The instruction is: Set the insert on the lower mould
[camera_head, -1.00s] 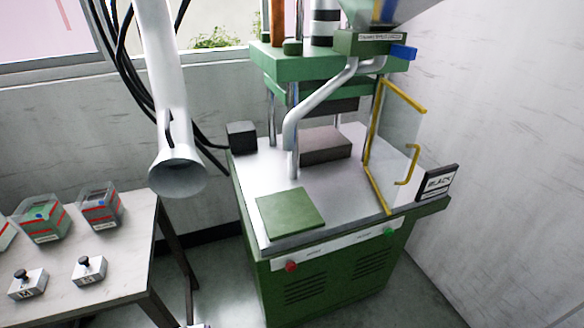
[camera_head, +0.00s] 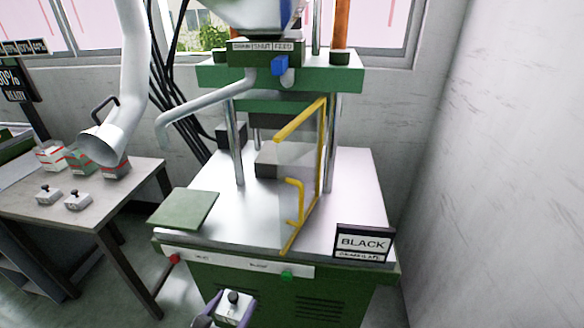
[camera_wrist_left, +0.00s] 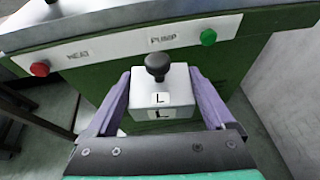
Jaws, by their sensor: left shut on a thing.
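My left gripper (camera_head: 232,308) is low in front of the green press, at the bottom of the head view. It is shut on a light grey insert (camera_head: 236,302) with a black knob. In the left wrist view the insert (camera_wrist_left: 162,98) sits upright between the purple fingers (camera_wrist_left: 160,105), marked L. The lower mould (camera_head: 267,162) appears to be the grey block on the press table, under the upper platen. My right gripper is not in view.
A green pad (camera_head: 185,208) lies at the press table's (camera_head: 235,222) front left. A BLACK sign (camera_head: 362,243) stands at the front right. Two similar inserts (camera_head: 48,194) and several boxes (camera_head: 80,160) are on the left bench. A bent pipe (camera_head: 205,100) hangs over the table.

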